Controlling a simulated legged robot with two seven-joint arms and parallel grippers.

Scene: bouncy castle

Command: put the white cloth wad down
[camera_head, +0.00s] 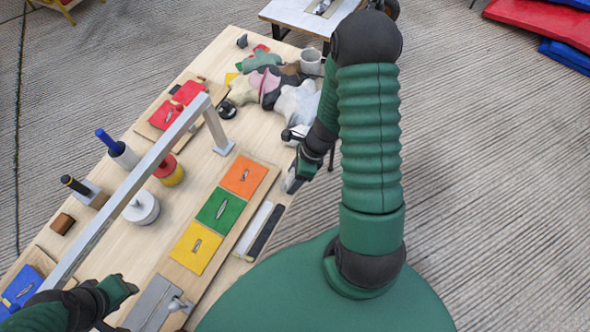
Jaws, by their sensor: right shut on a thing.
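My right gripper (299,175) is low at the right edge of the workbench, beside the orange panel. It is shut on a small pale thing, the white cloth wad (291,183), of which only a little shows past the fingers. I cannot tell whether the wad touches the bench top. My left gripper (128,287) is at the lower left over the near part of the bench; whether its fingers are open is unclear.
The wooden workbench (228,120) carries a heap of soft cloths (262,85), a metal arch (140,180), a board with orange, green and yellow panels (220,210), a white cylinder (142,207) and a mug (311,62). Bare wood lies left of the panels.

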